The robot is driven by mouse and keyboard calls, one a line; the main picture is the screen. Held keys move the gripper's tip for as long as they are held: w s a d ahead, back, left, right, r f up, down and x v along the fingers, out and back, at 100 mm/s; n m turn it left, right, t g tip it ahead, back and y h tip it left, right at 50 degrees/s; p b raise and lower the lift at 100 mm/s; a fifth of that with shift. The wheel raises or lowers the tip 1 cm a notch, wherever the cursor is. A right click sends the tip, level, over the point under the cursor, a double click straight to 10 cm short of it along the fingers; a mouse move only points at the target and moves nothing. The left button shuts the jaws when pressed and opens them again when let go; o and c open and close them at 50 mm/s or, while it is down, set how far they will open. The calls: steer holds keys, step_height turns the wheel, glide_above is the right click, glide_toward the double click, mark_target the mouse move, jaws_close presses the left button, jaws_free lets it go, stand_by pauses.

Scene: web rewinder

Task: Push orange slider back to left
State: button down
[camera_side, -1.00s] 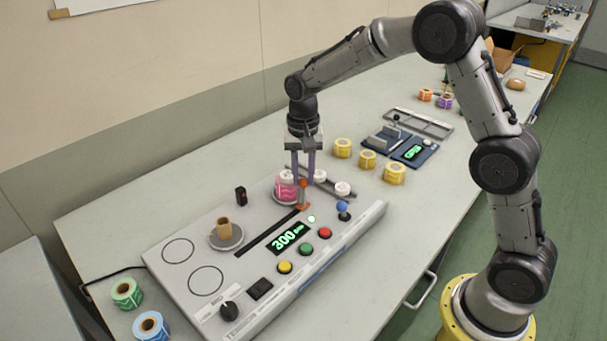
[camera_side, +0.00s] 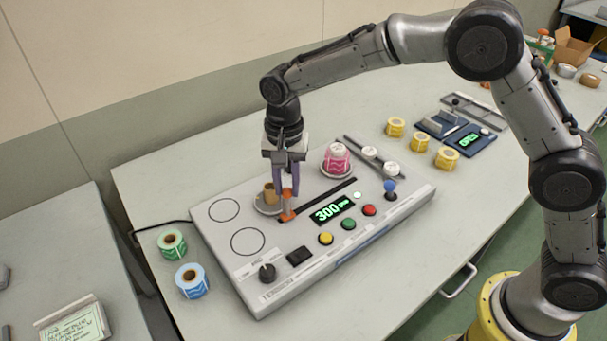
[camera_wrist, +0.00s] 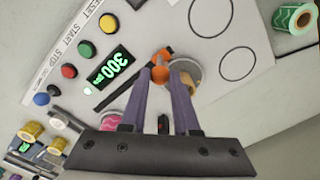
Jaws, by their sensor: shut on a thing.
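The orange slider (camera_side: 287,208) stands at the left end of its dark slot (camera_side: 328,195) on the grey console (camera_side: 224,247). It also shows in the wrist view (camera_wrist: 160,74), between my fingertips, with the slot (camera_wrist: 121,92) running off from it. My gripper (camera_side: 286,190) points down and is shut on the slider's upright handle. In the wrist view my two purple fingers (camera_wrist: 166,72) meet around it. The fingers hide part of the handle.
A brown core on a round plate (camera_side: 262,209) stands close behind my fingers. A pink roll (camera_side: 337,157) sits on another plate near the slot's right end. The display (camera_side: 332,210) reads 300, with coloured buttons in front. Green (camera_side: 172,244) and blue (camera_side: 191,280) rolls stand left of the console.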

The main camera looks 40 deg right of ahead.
steer(key=shift+a+r, duration=0.15)
steer(key=shift+a, duration=0.15)
steer(key=c, duration=0.6)
jaws_free()
steer(key=shift+c, duration=0.2)
step_height(320, 180, up, 14)
